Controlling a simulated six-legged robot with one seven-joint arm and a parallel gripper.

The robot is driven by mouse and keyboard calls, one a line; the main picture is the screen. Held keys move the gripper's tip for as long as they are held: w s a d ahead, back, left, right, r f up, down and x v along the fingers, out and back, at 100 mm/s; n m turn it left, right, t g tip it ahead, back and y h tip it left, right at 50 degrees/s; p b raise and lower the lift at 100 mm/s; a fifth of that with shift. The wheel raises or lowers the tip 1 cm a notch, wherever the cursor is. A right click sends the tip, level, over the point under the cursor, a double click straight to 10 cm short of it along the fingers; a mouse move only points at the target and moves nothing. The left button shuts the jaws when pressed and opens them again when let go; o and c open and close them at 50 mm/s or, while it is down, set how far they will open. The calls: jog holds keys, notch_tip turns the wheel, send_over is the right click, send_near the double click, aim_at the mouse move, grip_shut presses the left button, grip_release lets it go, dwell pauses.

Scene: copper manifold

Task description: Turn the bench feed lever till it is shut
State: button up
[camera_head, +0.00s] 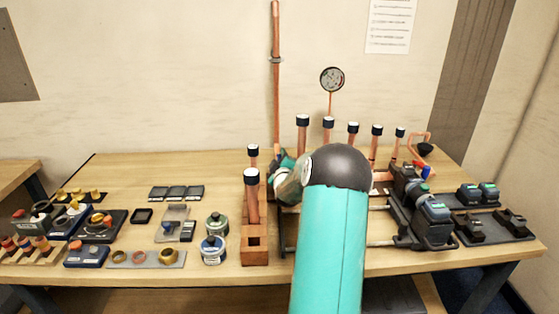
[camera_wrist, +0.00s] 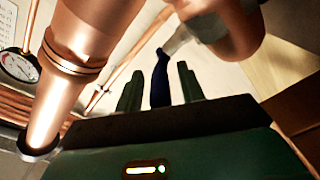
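The dark blue lever (camera_wrist: 160,80) shows in the wrist view, joined at its top to a grey metal stem beside a large copper body. My gripper (camera_wrist: 158,82) is open, with one green finger on each side of the lever. Gaps show between the lever and both fingers, so it does not look gripped. In the head view my arm reaches over the bench (camera_head: 215,285) to the foot of the tall copper pipe (camera_head: 276,100). There my arm covers the work spot, and I cannot make out the lever or the fingertips.
Capped copper pipes (camera_head: 302,135) and a pressure gauge (camera_head: 332,79) stand close behind my arm. A wooden block with pipes (camera_head: 255,245) is just left. Black clamping tools (camera_head: 430,215) stand right. Tins, trays and fittings cover the left side. In the wrist view, large copper pipes (camera_wrist: 85,45) crowd the left.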

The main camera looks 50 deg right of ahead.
grip_shut()
jog(key=shift+w+a, duration=0.1)
jog(key=shift+w, duration=0.05)
jog(key=shift+w+a+g, duration=0.1)
jog(key=shift+g, duration=0.2)
jog(key=shift+w+m+g+h, duration=0.1)
jog(key=shift+m+g+h, duration=0.5)
jog(key=shift+m+h, duration=0.1)
jog(key=shift+r, duration=0.1)
grip_release()
